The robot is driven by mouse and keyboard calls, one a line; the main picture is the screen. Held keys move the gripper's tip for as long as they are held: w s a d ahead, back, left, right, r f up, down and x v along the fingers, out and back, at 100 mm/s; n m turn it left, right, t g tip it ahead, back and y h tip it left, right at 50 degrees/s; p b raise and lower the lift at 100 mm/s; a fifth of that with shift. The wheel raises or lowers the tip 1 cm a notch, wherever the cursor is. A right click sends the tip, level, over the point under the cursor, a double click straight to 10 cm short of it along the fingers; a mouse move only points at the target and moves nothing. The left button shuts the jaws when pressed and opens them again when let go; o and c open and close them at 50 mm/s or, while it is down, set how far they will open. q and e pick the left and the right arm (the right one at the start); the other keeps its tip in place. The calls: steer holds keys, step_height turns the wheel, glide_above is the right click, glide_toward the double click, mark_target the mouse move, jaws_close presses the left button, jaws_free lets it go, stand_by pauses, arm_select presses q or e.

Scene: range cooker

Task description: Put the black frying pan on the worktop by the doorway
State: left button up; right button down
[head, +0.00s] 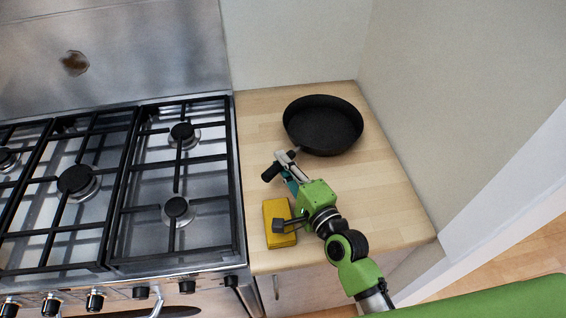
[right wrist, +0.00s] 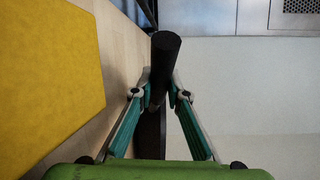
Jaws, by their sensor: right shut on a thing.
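The black frying pan (head: 323,125) is over the back of the wooden worktop (head: 380,195), right of the cooker, with its open side up. Its handle (head: 270,173) points toward the front left. My right gripper (head: 287,160) is shut on the handle. In the right wrist view the dark handle (right wrist: 165,60) stands between the two fingers of my right gripper (right wrist: 160,95). I cannot tell whether the pan's base touches the worktop or is slightly above it. My left gripper is not in view.
A yellow block-like thing (head: 278,232) lies on the worktop near the cooker edge, close beside my right wrist. The gas hob (head: 120,185) is at the left. Walls bound the worktop at the back and right. Its front right part is clear.

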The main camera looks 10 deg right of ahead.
steer(key=shift+f+b, duration=0.4)
steer(key=c, duration=1.9)
jaws_free()
steer(key=shift+r, duration=0.1)
steer(key=shift+s+f, duration=0.1)
steer(key=shift+f, duration=0.25)
steer(key=v, duration=1.2)
steer(key=shift+r, duration=0.25)
